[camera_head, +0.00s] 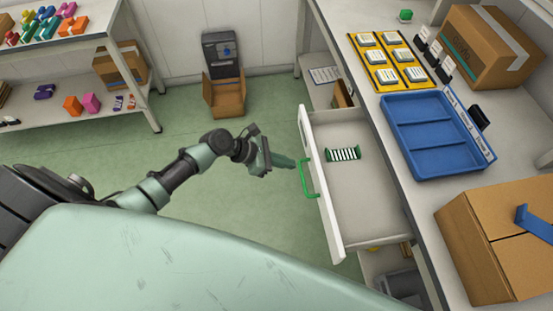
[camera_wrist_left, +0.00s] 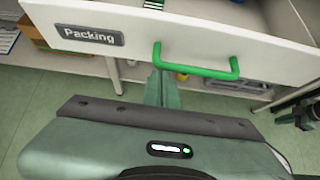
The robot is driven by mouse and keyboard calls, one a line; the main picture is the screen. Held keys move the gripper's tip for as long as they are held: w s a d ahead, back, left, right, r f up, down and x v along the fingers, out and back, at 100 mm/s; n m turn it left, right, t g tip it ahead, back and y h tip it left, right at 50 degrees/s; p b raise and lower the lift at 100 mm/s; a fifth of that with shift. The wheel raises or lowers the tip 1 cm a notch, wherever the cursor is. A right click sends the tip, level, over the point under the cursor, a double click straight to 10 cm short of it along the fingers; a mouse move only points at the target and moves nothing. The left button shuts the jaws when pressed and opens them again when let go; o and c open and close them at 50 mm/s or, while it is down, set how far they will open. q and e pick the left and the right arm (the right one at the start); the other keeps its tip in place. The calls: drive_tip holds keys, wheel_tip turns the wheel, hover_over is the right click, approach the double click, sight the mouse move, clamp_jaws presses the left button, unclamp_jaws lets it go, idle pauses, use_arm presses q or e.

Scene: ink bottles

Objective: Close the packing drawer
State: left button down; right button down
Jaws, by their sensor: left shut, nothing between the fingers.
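The packing drawer (camera_head: 352,215) stands pulled out from the bench, with its white front panel facing left. A striped green-and-white spool-like item (camera_head: 343,154) lies inside it. In the left wrist view the drawer front (camera_wrist_left: 215,28) carries a "Packing" label (camera_wrist_left: 88,35) and a green handle (camera_wrist_left: 205,70). The handle (camera_head: 308,180) also shows in the head view. My left gripper (camera_head: 288,162) is shut and empty, its fingertips close to the handle at the drawer front. The wrist view shows the fingers (camera_wrist_left: 160,88) by the handle's left end; I cannot tell whether they touch.
The bench top holds a blue tray (camera_head: 437,135), a yellow tray (camera_head: 388,62) of white-topped items and cardboard boxes (camera_head: 500,235). A shelf (camera_head: 70,45) with coloured items stands at the left. An open box (camera_head: 225,98) sits by the wall. The green floor left of the drawer is clear.

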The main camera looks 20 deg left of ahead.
use_arm(q)
drive_tip(key=shift+w+d, duration=0.1)
idle(0.3)
drive_tip(key=p, duration=0.3)
approach(353, 162)
drive_tip(key=w+d, duration=0.1)
drive_tip(key=d, duration=0.1)
drive_tip(key=w+d+b, duration=0.1)
drive_tip(key=w+d, duration=0.1)
drive_tip(key=w+d+f, duration=0.1)
drive_tip(key=d, duration=0.1)
drive_tip(key=shift+w+d+f, duration=0.1)
drive_tip(key=shift+w+d, duration=0.15)
drive_tip(key=shift+d, duration=0.05)
drive_tip(key=shift+w+d+b, duration=0.2)
drive_tip(key=shift+d+b, duration=0.1)
drive_tip(key=shift+d+r, duration=0.1)
drive_tip(key=shift+r, duration=0.2)
